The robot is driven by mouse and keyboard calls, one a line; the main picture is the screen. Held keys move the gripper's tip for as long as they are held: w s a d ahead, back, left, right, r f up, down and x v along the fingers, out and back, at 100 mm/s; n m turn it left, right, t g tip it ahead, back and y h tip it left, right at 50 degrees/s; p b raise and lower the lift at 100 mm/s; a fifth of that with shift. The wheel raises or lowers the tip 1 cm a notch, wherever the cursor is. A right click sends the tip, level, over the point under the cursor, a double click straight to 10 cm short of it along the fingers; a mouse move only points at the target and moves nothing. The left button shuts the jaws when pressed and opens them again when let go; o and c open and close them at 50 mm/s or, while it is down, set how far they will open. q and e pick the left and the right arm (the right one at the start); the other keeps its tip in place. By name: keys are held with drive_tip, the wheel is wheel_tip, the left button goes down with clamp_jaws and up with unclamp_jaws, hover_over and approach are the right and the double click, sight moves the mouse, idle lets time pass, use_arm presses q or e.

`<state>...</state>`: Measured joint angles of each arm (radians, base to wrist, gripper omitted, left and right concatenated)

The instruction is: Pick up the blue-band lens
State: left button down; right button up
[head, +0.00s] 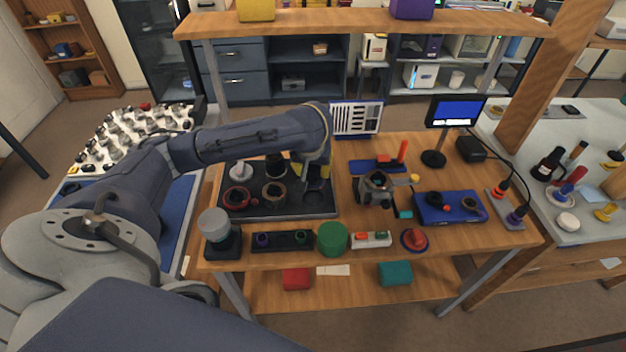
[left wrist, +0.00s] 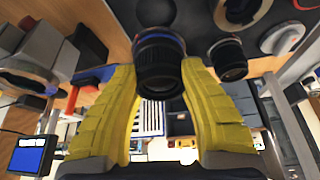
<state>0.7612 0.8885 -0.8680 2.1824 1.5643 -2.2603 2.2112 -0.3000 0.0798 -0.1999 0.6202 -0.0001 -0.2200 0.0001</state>
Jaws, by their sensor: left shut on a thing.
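The blue-band lens (left wrist: 160,66) is a black ribbed barrel with a thin blue ring near its upper edge in the left wrist view. It sits between the two yellow fingers of my left gripper (left wrist: 160,88), which are shut on it from both sides. In the head view my left gripper (head: 316,182) points down over the right part of the dark tray (head: 318,211); the lens there is mostly hidden by the fingers and wrist. My right gripper is not in view.
The tray also holds a red-ringed part (head: 236,198), a brown-ringed part (head: 274,194) and a white-topped part (head: 240,171). A grey device (head: 375,186) stands to the right. A green cylinder (head: 332,239) and a black strip (head: 282,241) line the front edge.

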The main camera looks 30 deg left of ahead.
sight(313, 166)
use_arm(q)
wheel_tip(313, 166, up, 12)
idle(0.6)
